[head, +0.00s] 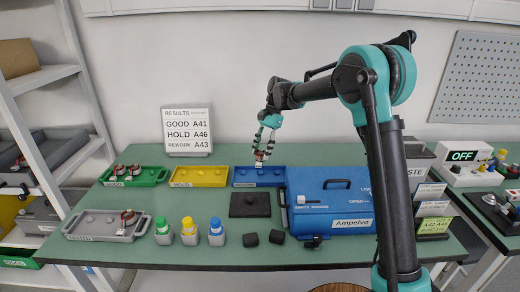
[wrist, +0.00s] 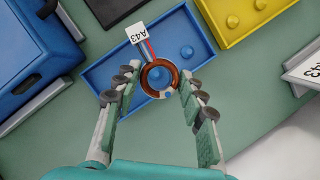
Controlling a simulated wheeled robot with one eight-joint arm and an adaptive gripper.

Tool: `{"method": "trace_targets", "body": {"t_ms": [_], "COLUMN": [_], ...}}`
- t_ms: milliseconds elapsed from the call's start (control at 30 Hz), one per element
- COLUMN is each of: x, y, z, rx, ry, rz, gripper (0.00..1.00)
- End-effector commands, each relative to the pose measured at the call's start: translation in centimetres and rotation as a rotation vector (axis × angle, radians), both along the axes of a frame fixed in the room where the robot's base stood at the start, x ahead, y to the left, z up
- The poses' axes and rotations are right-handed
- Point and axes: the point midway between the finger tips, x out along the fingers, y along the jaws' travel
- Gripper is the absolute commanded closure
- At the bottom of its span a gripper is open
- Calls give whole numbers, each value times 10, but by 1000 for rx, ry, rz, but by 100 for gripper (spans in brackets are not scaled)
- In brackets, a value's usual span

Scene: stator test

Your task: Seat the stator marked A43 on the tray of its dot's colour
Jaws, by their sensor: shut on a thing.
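The stator marked A43 (wrist: 160,76) is a copper-coloured ring with red and blue leads and a white tag (wrist: 128,37) reading A43. My gripper (wrist: 158,85) is shut on it, one finger on each side of the ring. In the head view my gripper (head: 264,150) is over the blue tray (head: 238,184), the stator low between its fingers. In the wrist view the blue tray (wrist: 100,77) lies beneath, with a bare blue peg (wrist: 187,52) beside the ring. Blue shows through the ring; whether it is around a peg I cannot tell.
A results sign (head: 187,130) reads GOOD A41, HOLD A46, REWORK A43. A yellow tray (head: 199,178) and a green tray (head: 160,177) holding stators stand left. A blue Ampelvo box (head: 330,205) stands close right. A grey tray (head: 80,236), bottles (head: 188,232) and a dark plate (head: 250,204) are in front.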

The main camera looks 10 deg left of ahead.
Motion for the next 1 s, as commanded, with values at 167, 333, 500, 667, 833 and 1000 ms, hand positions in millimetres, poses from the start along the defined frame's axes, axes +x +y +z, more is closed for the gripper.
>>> {"method": "trace_targets", "body": {"t_ms": [167, 333, 500, 667, 833, 1000], "x": [0, 0, 0, 0, 0, 0], "y": [0, 0, 0, 0, 0, 0], "z": [-15, -28, -36, -39, -39, -39], "rx": [0, 0, 0, 0, 0, 0], "ry": [0, 0, 0, 0, 0, 0], "rz": [0, 0, 0, 0, 0, 0], "gripper": [93, 93, 93, 93, 93, 93]}}
